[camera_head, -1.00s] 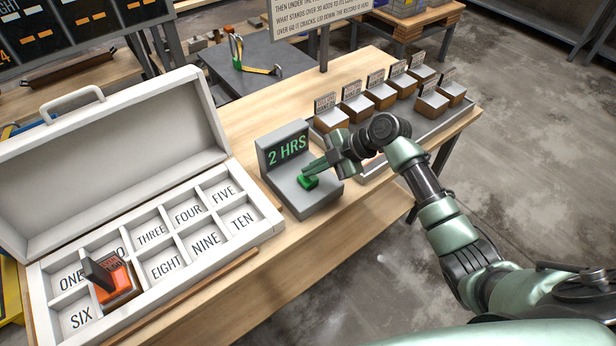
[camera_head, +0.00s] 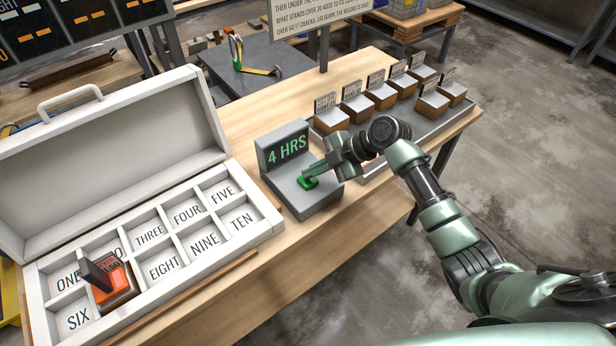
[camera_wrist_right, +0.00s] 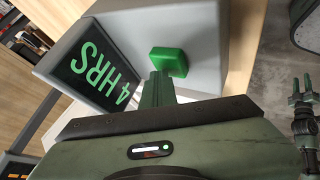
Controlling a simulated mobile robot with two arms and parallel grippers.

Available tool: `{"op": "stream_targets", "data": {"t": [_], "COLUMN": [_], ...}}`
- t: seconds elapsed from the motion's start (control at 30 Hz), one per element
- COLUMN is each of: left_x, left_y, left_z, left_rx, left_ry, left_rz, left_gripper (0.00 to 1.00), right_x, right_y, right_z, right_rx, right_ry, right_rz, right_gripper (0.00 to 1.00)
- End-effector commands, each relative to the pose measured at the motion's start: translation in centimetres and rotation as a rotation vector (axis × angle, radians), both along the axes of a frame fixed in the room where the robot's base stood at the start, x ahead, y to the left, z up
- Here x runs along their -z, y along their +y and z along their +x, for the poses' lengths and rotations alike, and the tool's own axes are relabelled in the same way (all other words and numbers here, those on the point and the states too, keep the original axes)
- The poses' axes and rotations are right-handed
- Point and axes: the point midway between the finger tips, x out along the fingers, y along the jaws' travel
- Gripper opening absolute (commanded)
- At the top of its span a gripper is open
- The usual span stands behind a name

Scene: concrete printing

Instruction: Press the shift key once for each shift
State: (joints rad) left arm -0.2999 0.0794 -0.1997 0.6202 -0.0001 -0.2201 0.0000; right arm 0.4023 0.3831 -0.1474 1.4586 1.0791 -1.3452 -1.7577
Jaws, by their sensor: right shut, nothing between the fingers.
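The shift key is a green button (camera_head: 309,182) on a grey console (camera_head: 291,205) on the wooden table. The console's display (camera_head: 286,150) reads "4 HRS". My right gripper (camera_head: 313,171) is shut and empty, with its fingertips right at the green button. In the right wrist view the green button (camera_wrist_right: 168,61) shows just beyond the fingertips (camera_wrist_right: 160,75). I cannot tell whether the fingertips touch it or hover just above it. The display (camera_wrist_right: 93,65) also shows there, sideways.
A white open case (camera_head: 262,222) with compartments labelled by number words stands at the left and holds an orange-and-dark block (camera_head: 111,284). A tray (camera_head: 452,118) with several labelled blocks lies right of the console. A sign (camera_head: 312,18) stands behind.

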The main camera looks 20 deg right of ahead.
Motion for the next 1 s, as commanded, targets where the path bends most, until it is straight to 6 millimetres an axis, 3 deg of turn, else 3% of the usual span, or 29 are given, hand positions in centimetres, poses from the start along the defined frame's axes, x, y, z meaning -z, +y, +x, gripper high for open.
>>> {"op": "stream_targets", "data": {"t": [1.0], "left_x": [-1.8], "left_y": [0.0], "left_z": [0.0], "left_rx": [0.001], "left_ry": [0.000], "left_rz": [0.000], "left_gripper": [0.36], "right_x": [-2.8], "right_y": [-0.1], "right_z": [0.0], "right_rx": [0.001], "right_ry": [0.001], "right_rz": [-0.002], "right_gripper": [0.00]}}
